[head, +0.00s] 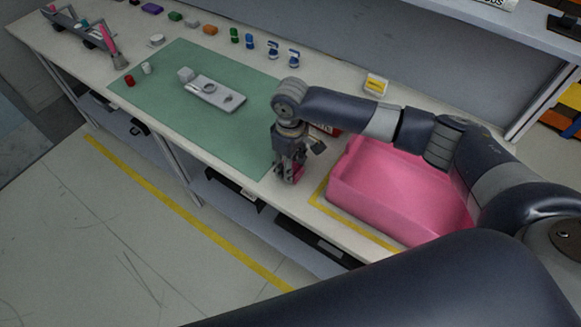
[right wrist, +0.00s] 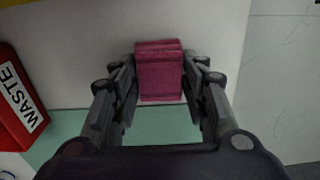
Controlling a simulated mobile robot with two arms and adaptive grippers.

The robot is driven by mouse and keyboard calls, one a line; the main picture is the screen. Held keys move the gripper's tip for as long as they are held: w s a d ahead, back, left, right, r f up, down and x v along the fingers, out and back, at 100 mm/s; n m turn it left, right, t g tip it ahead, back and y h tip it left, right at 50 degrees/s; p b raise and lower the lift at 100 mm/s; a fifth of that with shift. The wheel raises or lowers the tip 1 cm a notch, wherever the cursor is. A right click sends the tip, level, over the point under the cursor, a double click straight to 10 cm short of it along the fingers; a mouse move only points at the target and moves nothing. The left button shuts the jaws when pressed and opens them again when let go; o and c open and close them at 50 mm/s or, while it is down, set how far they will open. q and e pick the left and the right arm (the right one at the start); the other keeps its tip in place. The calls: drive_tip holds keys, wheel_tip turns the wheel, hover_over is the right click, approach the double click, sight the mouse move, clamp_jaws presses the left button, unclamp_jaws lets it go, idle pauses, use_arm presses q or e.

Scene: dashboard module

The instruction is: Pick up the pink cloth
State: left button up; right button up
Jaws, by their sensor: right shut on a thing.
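The pink cloth (right wrist: 159,72) is a folded, deep pink block in the right wrist view, between the fingers of my right gripper (right wrist: 160,85). In the head view the right gripper (head: 290,172) points down near the table's front edge, between the green mat and the pink bin, and a little of the cloth (head: 297,172) shows at its fingertips. The right gripper is shut on the cloth. I cannot tell whether the cloth touches the table. My left gripper is not in view.
A pink bin (head: 345,188) stands right of the gripper. A red box marked WASTE (right wrist: 14,100) is close by. The green mat (head: 165,100) holds a grey module (head: 213,93). Several small coloured parts line the table's back.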

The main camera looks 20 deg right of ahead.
drive_tip(key=shift+r, duration=0.15)
drive_tip(key=shift+w+r, duration=0.1)
drive_tip(key=shift+r, duration=0.2)
drive_tip(key=shift+s+a+r+b, duration=0.25)
drive_tip(key=shift+r+b, duration=0.15)
drive_tip(key=shift+r, duration=0.25)
drive_tip(key=shift+s+a+r+b, duration=0.15)
drive_tip(key=shift+s+r+b, duration=0.15)
drive_tip(key=shift+r, duration=0.3)
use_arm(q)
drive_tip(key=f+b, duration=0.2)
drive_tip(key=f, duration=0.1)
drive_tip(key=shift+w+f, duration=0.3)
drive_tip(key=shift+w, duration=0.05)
use_arm(e)
drive_tip(key=s+a+r, duration=0.1)
drive_tip(key=s+a, duration=0.8)
drive_tip(key=s, duration=0.2)
drive_tip(key=shift+s+r, duration=0.3)
drive_tip(key=shift+a, duration=0.1)
